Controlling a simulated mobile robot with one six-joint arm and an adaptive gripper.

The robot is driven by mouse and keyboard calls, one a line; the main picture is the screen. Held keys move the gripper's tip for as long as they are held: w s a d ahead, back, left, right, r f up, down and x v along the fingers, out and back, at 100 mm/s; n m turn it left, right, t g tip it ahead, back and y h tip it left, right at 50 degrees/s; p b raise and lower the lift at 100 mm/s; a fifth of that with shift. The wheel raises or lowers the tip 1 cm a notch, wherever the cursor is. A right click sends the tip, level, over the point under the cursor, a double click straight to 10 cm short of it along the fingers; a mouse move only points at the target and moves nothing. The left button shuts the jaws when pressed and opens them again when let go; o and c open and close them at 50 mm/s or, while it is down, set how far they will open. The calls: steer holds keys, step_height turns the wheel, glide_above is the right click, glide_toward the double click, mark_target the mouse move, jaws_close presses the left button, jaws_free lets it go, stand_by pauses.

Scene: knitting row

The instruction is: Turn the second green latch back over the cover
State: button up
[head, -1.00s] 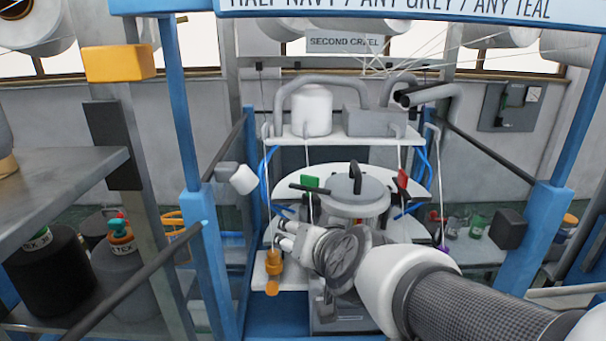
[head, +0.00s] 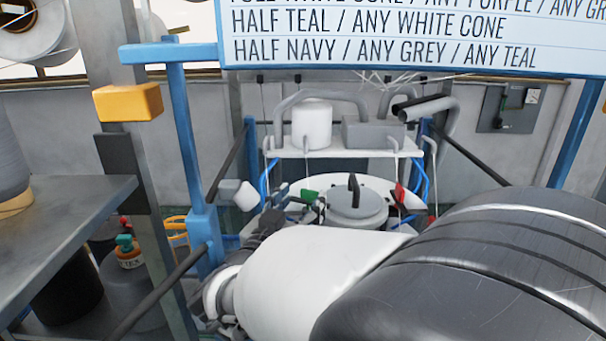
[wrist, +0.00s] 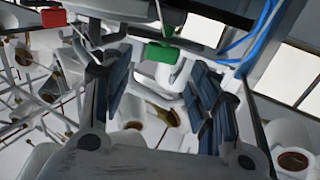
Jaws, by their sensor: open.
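A green latch piece (head: 309,196) shows at the left of the round grey cover (head: 368,211), which has a black handle on top. Only this one green piece is visible in the head view, and I cannot tell which latch it is. In the wrist view a green block (wrist: 162,52) lies ahead, between and beyond the fingertips, apart from them. My gripper (wrist: 160,88) is open with nothing seen between its fingers. In the head view my arm hides most of the gripper and the machine's lower front.
A red piece (head: 400,194) stands right of the cover, and it shows at upper left in the wrist view (wrist: 53,17). A white shelf (head: 345,147) with a white canister (head: 311,125) is behind. Blue posts (head: 188,150) and dark rails flank the machine. A metal table (head: 75,225) is at left.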

mark_target(310, 190)
steer(key=x, duration=0.5)
steer(key=shift+w+d, duration=0.1)
steer(key=shift+w, duration=0.2)
steer(key=shift+c, duration=0.5)
steer(key=c, duration=1)
steer(key=n+t+y+b, duration=0.1)
steer(key=n+y+b, duration=0.2)
steer(key=y+b, duration=0.1)
steer(key=shift+d+f+y, duration=0.1)
steer(key=shift+d+y, duration=0.05)
steer(key=shift+y, duration=0.15)
steer(key=n+y+b, duration=0.1)
steer(key=y+b, duration=0.1)
steer(key=b, duration=0.1)
steer(key=shift+n+y, duration=0.3)
steer(key=shift+r, duration=0.2)
steer(key=o, duration=1.1)
